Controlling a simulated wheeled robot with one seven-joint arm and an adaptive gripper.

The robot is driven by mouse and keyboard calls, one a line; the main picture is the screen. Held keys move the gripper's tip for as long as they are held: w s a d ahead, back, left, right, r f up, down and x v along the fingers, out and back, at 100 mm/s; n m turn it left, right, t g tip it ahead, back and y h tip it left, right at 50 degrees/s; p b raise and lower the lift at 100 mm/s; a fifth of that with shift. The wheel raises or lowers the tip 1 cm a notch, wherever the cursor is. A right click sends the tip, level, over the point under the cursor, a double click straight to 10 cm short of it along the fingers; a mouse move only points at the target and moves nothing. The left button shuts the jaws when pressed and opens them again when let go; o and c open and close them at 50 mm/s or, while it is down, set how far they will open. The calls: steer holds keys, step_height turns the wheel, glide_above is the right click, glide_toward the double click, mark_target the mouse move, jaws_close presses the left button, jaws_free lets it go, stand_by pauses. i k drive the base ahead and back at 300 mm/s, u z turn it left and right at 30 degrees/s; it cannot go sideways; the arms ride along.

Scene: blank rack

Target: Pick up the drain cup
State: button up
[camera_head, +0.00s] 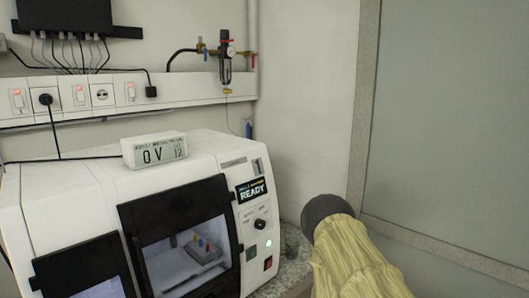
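I cannot make out a drain cup for certain in the head view. A dark filter regulator with a clear-looking bowl (225,68) hangs on the back wall among brass fittings. A small yellowish piece (227,91) sits just under it, too small to identify. My gripper does not show. A yellow, fabric-covered part with a dark grey rounded end, which looks like my arm, rises at the lower right, well below and to the right of the regulator.
A white machine (110,195) with dark-framed windows and a "READY" display (251,190) fills the lower left. A small white display box (154,149) sits on top. A speckled counter (293,255) shows to its right. A grey panel (450,130) stands at the right.

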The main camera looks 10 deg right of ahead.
mark_target(292, 243)
steer(key=z, duration=0.55)
steer(key=i, duration=0.85)
steer(key=z, duration=0.05)
